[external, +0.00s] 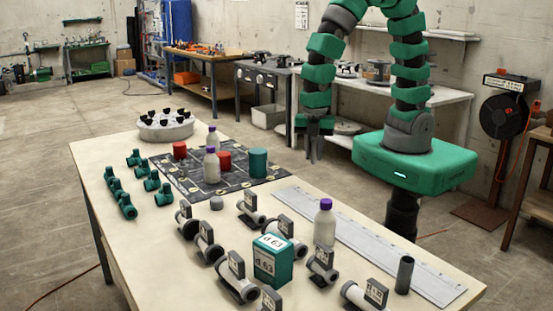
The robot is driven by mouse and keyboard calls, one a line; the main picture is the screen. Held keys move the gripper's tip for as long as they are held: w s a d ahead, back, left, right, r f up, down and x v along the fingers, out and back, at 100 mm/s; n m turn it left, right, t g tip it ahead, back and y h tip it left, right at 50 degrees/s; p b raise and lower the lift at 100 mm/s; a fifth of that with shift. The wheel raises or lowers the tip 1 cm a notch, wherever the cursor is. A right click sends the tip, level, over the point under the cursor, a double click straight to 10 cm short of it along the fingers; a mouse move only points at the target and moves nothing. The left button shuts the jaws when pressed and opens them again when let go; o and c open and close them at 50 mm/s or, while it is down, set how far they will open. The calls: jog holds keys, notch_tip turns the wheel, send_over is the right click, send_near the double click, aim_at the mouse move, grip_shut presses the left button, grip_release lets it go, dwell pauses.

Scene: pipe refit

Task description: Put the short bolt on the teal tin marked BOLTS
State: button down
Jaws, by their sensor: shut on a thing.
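My gripper (313,156) hangs pointing down beyond the table's far edge, above the floor. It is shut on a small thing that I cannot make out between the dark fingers. A teal cylinder (258,163) stands upright on the dark mat, to the left of and below my gripper in the picture. It may be the tin, but no BOLTS marking is readable on it. A teal box (272,260) nearer the front reads "d 63". I cannot pick out a short bolt on the table.
The dark mat (199,187) also holds red cylinders (224,160) and white bottles (211,170) with purple caps. Another bottle (324,226) stands by a long ruler (355,238). Labelled pipe pieces (237,277) crowd the front. Teal fittings (128,206) line the left.

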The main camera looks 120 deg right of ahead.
jog(key=s+d+r+m+p, duration=0.25)
jog(key=s+d+m, duration=0.4)
jog(key=d, duration=0.85)
jog(key=n+p, duration=0.2)
send_over(257, 151)
jog(key=shift+s+f, duration=0.25)
jog(key=shift+f, duration=0.25)
jog(key=shift+w+d+f, duration=0.1)
jog(key=shift+d+f, duration=0.05)
jog(key=shift+f, duration=0.1)
jog(key=shift+f+p, duration=0.45)
jog(key=shift+f, duration=1.1)
jog(key=shift+f, duration=0.1)
jog(key=c, duration=1.2)
grip_release()
